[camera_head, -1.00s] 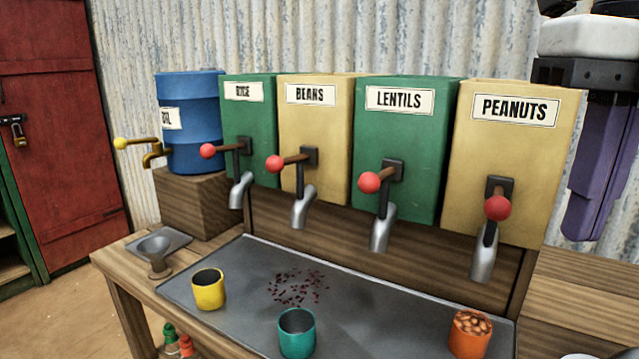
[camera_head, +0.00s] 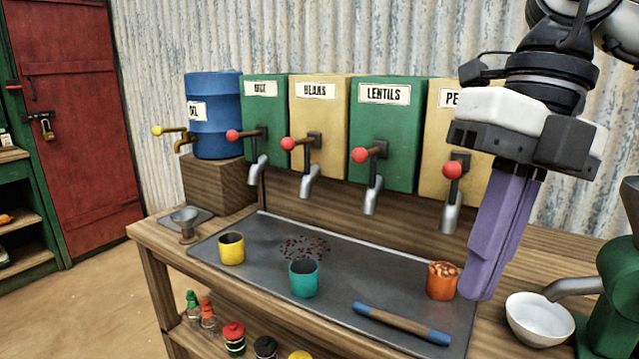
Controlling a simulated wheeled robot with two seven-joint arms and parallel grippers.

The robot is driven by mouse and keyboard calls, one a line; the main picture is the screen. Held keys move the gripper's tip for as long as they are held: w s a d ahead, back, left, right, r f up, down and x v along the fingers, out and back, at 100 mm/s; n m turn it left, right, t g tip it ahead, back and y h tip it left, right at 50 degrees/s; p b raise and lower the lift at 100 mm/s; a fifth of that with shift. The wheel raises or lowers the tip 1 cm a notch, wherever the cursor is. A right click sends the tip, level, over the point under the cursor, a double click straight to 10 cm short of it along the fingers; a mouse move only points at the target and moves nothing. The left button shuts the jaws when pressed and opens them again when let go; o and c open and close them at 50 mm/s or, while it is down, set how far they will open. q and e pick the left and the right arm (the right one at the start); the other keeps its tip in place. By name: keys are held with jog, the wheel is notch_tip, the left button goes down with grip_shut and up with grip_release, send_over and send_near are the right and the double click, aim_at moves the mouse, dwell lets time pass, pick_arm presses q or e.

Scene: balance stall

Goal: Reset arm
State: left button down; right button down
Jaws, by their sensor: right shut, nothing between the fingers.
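My right gripper (camera_head: 480,290) hangs down at the right of the head view, its purple fingers shut with nothing between them. Its fingertips appear just right of the orange cup (camera_head: 441,283), which holds peanuts; I cannot tell whether they touch it. The gripper hides part of the peanuts dispenser (camera_head: 437,130). My left gripper is not in view.
A yellow cup (camera_head: 231,249), a teal cup (camera_head: 303,280) and a blue-ended rod (camera_head: 400,324) are on the metal tray (camera_head: 262,290), with spilled beans (camera_head: 305,247). A white bowl (camera_head: 539,322) stands by a green machine (camera_head: 612,300) at right. Dispensers with red-knobbed levers line the back.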

jog(key=s+a+f+m+g+y+p, duration=0.1)
jog(key=s+a+g+y, duration=0.15)
jog(key=a+y, duration=0.75)
jog(key=s+a+f+g+y, duration=0.1)
jog(key=a+g+y, duration=0.4)
jog(key=a, duration=0.9)
jog(key=w+d+f+m+t+y, duration=0.1)
jog(key=w+d+f+m+t, duration=0.35)
jog(key=m+t, duration=0.65)
jog(key=w+d+f+m+t, duration=0.1)
jog(key=w+f+m+t, duration=0.4)
jog(key=w+m+t, duration=0.45)
jog(key=d+f+m+t+h+p, duration=0.1)
jog(key=d+f+m+t+h, duration=0.1)
jog(key=d+f+m+h, duration=0.45)
jog(key=d+f+m+t+h, duration=0.2)
jog(key=f+m+t+h, duration=0.1)
jog(key=f, duration=0.7)
jog(key=s+d+f+m+g+h, duration=0.2)
jog(key=s+d+f+g+h, duration=0.1)
jog(key=s+f, duration=0.7)
jog(key=s+d+f+m+g+h, duration=0.3)
jog(key=s+d+f, duration=0.4)
jog(key=f, duration=0.7)
jog(key=s+g, duration=0.1)
jog(key=s, duration=0.1)
jog(key=shift+s+d+g+h, duration=0.35)
jog(key=shift+g, duration=0.05)
